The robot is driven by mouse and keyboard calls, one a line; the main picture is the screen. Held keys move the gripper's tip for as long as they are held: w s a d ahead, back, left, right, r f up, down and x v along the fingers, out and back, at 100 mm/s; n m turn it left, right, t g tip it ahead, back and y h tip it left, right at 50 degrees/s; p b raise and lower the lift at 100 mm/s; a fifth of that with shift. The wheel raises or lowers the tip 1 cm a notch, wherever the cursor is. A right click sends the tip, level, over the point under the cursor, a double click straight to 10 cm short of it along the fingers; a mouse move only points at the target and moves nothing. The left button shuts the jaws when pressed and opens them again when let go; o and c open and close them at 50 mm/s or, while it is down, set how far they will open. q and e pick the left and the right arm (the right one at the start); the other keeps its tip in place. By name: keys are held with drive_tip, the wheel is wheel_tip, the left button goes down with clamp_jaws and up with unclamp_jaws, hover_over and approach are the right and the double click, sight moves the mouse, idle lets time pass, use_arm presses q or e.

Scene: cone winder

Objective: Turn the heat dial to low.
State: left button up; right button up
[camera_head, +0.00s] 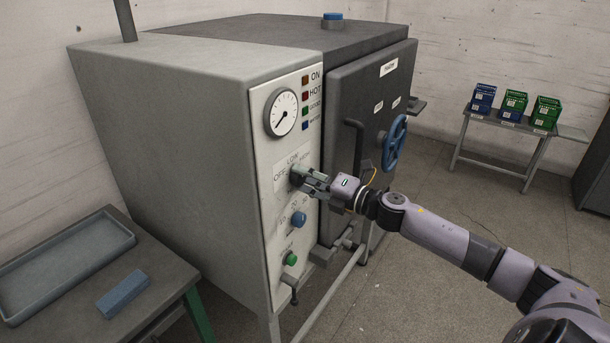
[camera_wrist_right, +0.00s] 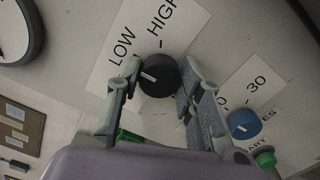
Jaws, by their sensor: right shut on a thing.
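The heat dial is a round black knob with a white pointer mark, on the pale control panel. It shows in the right wrist view (camera_wrist_right: 158,77) and, partly covered by my fingers, in the head view (camera_head: 296,174). Its label plate (camera_head: 291,160) reads OFF, LOW and HIGH. In the wrist view the pointer aims left, slightly below the word LOW; OFF is hidden there behind a finger. My right gripper (camera_head: 307,180) is at the dial, its fingers (camera_wrist_right: 160,85) on either side of the knob and shut on it. My left gripper is not in view.
Below the dial are a blue knob (camera_head: 298,218) and a green button (camera_head: 291,258). A gauge (camera_head: 281,113) sits above. The dark door with a blue handwheel (camera_head: 395,143) is to the right. A table with a grey tray (camera_head: 62,262) and blue block (camera_head: 122,293) stands left.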

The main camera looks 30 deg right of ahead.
drive_tip(key=shift+m, duration=0.3)
drive_tip(key=o, duration=1.2)
drive_tip(key=shift+c, duration=0.2)
drive_tip(key=v, duration=1.2)
